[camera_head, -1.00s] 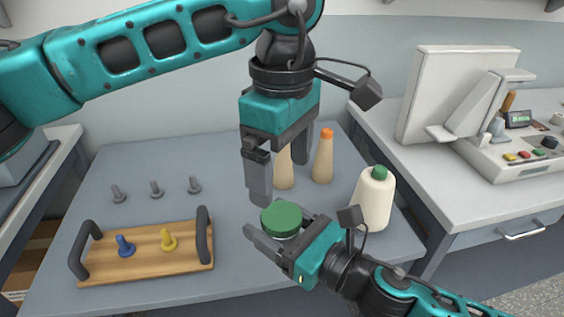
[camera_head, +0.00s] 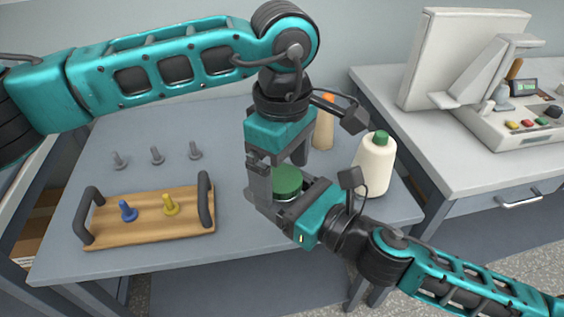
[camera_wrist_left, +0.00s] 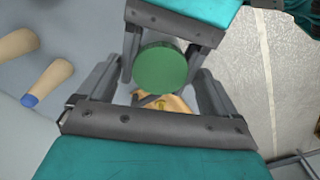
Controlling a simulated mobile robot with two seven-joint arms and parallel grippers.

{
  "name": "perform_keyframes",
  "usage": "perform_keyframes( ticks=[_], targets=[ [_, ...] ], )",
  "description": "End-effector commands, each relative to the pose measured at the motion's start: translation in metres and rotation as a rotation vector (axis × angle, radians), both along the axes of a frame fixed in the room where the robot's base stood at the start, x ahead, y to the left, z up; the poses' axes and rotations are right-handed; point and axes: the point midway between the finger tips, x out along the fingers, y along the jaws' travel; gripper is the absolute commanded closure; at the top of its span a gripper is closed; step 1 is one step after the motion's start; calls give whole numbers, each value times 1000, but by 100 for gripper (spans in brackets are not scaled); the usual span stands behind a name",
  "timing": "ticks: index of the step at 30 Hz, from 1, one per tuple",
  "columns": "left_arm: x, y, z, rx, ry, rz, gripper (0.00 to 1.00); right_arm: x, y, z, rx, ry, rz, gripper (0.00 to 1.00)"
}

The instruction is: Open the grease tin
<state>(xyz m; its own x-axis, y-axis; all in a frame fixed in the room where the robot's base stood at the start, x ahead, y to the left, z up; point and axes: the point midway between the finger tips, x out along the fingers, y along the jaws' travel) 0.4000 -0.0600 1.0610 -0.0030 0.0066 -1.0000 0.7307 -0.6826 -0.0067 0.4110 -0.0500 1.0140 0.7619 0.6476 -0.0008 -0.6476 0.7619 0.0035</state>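The grease tin has a round green lid (camera_head: 287,180), and its silvery body shows just below the rim. My right gripper (camera_head: 291,199) comes in from the right at tin height, with one finger on each side of the body, closed against it as far as I can see. My left gripper (camera_head: 280,178) points down from above, with its fingers apart on either side of the lid. In the left wrist view, the lid (camera_wrist_left: 161,68) sits between my open left fingers, with gaps at both sides. My right gripper also shows there at the top.
A cream bottle with a green cap (camera_head: 374,166) stands to the right. An orange-tipped cone (camera_head: 323,125) stands behind the grippers. A wooden tray (camera_head: 150,238) with blue and yellow pegs lies at left, several grey bolts behind it.

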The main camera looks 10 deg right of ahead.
Motion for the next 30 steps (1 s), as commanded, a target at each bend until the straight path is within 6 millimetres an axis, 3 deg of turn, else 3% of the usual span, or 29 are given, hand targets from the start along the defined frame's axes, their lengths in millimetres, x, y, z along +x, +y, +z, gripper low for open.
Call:
perform_keyframes(
  ticks=[2,18,23,30],
  targets=[
    [0,0,0,0,0,1,15,0,0,1,1,-2,1,100],
    [0,0,1,-1,-1,1,66,0,0,1,1,-2,1,100],
    [0,0,1,0,-1,75,66,0,0,1,1,-2,1,100],
    [0,0,1,-1,-3,405,66,0,0,1,1,-2,1,100]
  ],
)
